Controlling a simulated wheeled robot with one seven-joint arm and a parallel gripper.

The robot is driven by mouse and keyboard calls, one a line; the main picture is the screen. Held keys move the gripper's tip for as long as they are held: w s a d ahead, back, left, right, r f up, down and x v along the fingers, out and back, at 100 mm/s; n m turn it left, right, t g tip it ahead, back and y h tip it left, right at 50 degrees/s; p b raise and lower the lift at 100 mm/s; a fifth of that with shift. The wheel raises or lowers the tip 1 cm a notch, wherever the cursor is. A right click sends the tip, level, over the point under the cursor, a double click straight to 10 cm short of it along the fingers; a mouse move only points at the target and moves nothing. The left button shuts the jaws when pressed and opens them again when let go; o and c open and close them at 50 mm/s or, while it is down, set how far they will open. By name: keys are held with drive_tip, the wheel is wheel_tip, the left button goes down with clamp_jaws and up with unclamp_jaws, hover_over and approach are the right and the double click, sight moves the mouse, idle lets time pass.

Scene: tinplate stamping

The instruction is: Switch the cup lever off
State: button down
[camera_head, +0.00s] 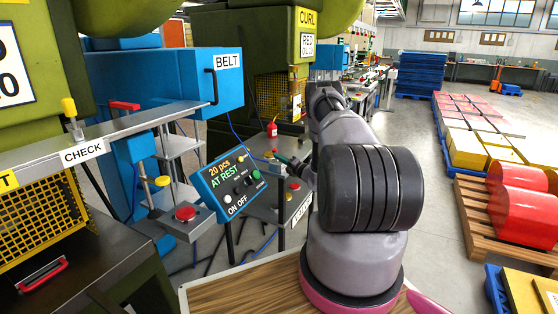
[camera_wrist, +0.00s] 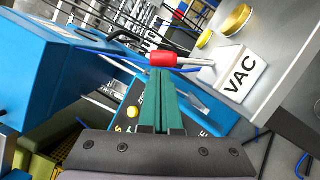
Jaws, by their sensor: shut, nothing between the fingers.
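A lever with a red grip (camera_wrist: 177,60) lies across the wrist view, its thin metal end running right towards a grey block with a white VAC label (camera_wrist: 241,74). I take it for the cup lever; no on or off mark shows on it. My gripper (camera_wrist: 161,72) has its teal fingers together with nothing between them. The tips show right at the red grip's lower edge; I cannot tell whether they touch. In the head view my gripper (camera_head: 283,158) is small, right of the control panel, and the lever cannot be made out clearly there.
A blue control panel (camera_head: 228,184) reading "20 pcs AT REST" stands left of my gripper. Blue BELT housing (camera_head: 165,84) and a CHECK rail (camera_head: 125,132) are further left. Brass-coloured discs (camera_wrist: 235,19) sit on the grey surface by the VAC label. Blue hoses cross nearby.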

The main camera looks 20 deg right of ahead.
drive_tip(key=shift+w+d+r+m, duration=0.2)
drive_tip(key=shift+r+m, duration=0.1)
drive_tip(key=shift+m, duration=0.3)
drive_tip(key=d+m, duration=0.1)
drive_tip(key=m, duration=0.1)
drive_tip(key=w+d+r+m+g, duration=0.1)
drive_tip(key=m, duration=0.1)
drive_tip(key=w+d+m+g+h, duration=0.1)
drive_tip(key=m, duration=0.1)
drive_tip(key=shift+r, duration=0.4)
drive_tip(key=shift+w+d, duration=0.25)
drive_tip(key=shift+w, duration=0.05)
drive_tip(key=s+d+r, duration=0.2)
drive_tip(key=s, duration=1)
drive_tip(key=shift+s+r, duration=0.35)
drive_tip(key=shift+r, duration=0.05)
